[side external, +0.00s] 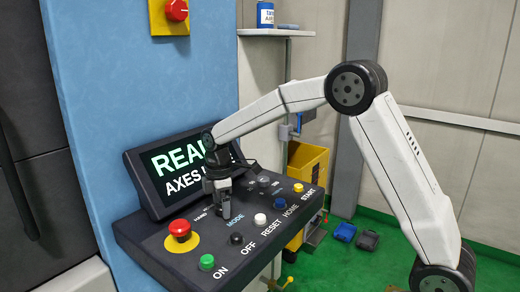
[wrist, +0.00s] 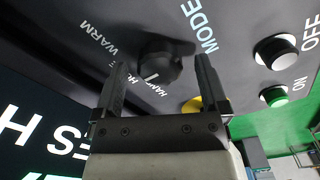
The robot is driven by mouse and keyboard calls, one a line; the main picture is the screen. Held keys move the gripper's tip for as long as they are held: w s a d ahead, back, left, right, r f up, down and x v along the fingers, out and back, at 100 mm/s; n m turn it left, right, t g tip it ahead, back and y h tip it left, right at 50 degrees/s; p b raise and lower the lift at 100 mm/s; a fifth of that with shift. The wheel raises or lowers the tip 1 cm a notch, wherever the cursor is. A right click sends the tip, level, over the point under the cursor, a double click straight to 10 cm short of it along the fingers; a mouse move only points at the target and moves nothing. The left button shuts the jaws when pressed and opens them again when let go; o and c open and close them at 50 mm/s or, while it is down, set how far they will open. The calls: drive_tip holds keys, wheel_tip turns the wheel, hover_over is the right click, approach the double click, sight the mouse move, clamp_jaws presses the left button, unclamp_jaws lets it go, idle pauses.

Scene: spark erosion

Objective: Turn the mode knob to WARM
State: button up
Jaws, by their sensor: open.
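The mode knob (wrist: 160,62) is black, with a white pointer line that appears to be towards the HAND lettering. The WARM label (wrist: 97,38) is at upper left of it, and MODE (wrist: 199,25) is at upper right. My gripper (wrist: 161,68) is open, with one finger on each side of the knob in the wrist view. I cannot tell whether the fingers touch it. In the side view my gripper (side external: 222,198) is low over the control panel (side external: 150,240), beside the MODE lettering, and hides the knob.
A red stop button (side external: 180,228), a green ON button (side external: 207,262), a black OFF button (side external: 236,238) and a white RESET button (side external: 260,218) stand up from the panel. A tilted screen (side external: 178,170) rises close behind my gripper. The blue HOME button (side external: 279,203) is further right.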

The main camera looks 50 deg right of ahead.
clamp_jaws()
idle(0.3)
drive_tip(key=shift+m, duration=0.5)
drive_tip(key=m, duration=0.8)
drive_tip(key=shift+w, duration=0.1)
idle(0.4)
unclamp_jaws()
